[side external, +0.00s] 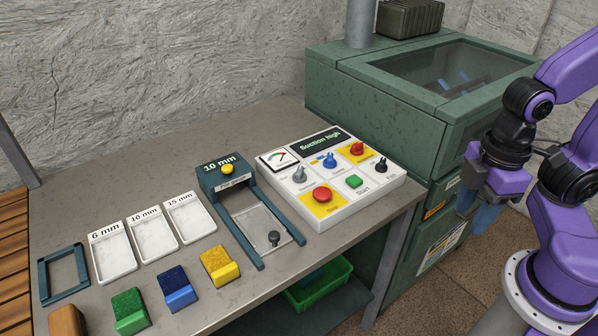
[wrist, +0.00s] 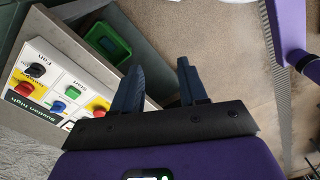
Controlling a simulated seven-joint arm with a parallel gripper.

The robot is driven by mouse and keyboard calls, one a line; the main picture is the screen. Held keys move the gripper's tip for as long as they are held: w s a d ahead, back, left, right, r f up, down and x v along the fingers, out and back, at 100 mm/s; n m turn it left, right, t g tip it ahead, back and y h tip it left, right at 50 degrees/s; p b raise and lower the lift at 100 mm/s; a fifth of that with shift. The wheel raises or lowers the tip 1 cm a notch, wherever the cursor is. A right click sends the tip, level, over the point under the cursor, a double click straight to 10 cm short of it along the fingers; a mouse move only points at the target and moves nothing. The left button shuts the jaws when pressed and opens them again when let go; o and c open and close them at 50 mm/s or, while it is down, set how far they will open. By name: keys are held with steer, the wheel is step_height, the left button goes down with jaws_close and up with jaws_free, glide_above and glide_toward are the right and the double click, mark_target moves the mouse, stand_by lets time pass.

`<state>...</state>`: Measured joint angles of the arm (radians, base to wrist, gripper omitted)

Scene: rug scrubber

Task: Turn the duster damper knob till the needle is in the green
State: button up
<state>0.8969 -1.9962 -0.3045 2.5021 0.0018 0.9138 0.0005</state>
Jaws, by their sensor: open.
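The white control panel (side external: 340,205) sits on the bench, with a small dial gauge (side external: 279,156) at its far left corner. The gauge shows coloured marks, but its needle position is too small to read. A dark display (side external: 320,142) reads "Suction high". The panel carries a grey knob (side external: 299,175), a blue knob (side external: 330,160), a red knob (side external: 356,149) and a black knob (side external: 380,165). I cannot read which label says damper. My gripper (side external: 475,212) is open and empty, right of the panel and apart from it. The panel also shows at left in the wrist view (wrist: 50,82), partly hidden.
A red stop button (side external: 322,194) and green start button (side external: 354,181) share the panel. A teal gauge frame (side external: 227,178) stands left of it. Labelled trays (side external: 147,234) and coloured blocks (side external: 178,290) lie further left. A green cabinet (side external: 400,110) rises behind the panel.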

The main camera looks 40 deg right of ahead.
stand_by(0.4)
step_height(320, 180, up, 4)
steer(key=r+m, duration=0.1)
steer(key=m, duration=2.1)
glide_above(300, 170)
step_height(300, 170, down, 17)
steer(key=shift+w+f, duration=0.1)
jaws_close()
